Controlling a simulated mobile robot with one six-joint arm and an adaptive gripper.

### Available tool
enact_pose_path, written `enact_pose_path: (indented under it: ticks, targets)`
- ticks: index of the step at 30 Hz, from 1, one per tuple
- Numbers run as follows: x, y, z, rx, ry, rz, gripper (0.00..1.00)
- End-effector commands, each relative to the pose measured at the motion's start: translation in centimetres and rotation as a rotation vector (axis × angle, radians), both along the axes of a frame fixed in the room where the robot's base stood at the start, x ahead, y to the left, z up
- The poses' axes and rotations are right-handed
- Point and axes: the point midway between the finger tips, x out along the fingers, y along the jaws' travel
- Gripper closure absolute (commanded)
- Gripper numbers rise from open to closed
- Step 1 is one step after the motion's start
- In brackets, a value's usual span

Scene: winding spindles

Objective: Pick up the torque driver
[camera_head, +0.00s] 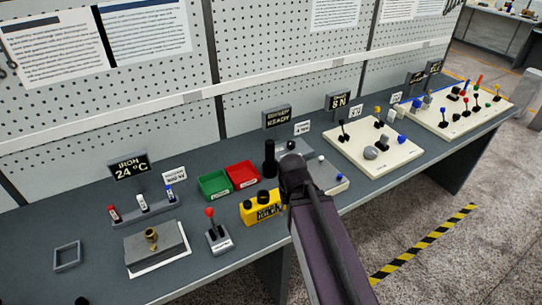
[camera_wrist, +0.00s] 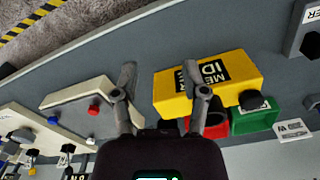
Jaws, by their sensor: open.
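A dark upright cylinder (camera_head: 270,158) stands behind the yellow box, near the READY sign; it may be the torque driver, but I cannot tell for certain. No driver is clearly visible in the wrist view. In the head view my dark arm hides the gripper's fingers and part of the bench around the pale plate.
The yellow box (camera_head: 260,209), a green bin (camera_head: 213,188) and a red bin (camera_head: 243,173) stand left of my arm. A red-knobbed lever (camera_head: 218,236) is at the front. A pale board (camera_head: 355,148) with knobs lies right. Bare bench (camera_head: 100,265) shows at left.

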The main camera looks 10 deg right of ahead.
Motion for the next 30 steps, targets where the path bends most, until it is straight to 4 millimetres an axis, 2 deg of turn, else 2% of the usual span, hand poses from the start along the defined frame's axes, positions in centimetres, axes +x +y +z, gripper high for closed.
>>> enact_pose_path:
  ticks: [2,3,6,11,14,20,27,30]
  targets:
    - [0.0,0.0,0.0,0.0,0.0,0.0,0.43]
    - [0.0,0.0,0.0,0.0,0.0,0.0,0.31]
    - [0.3,0.0,0.2,0.0,0.0,0.001,0.07]
    - [2.0,0.0,1.2,0.0,0.0,0.009,0.07]
    - [4.1,-0.1,2.4,0.0,0.0,0.018,0.07]
    - [10.6,0.0,5.9,0.001,0.0,0.052,0.07]
    - [19.8,0.1,10.7,0.002,0.0,0.105,0.07]
    - [23.0,0.0,12.3,0.003,0.0,0.123,0.07]
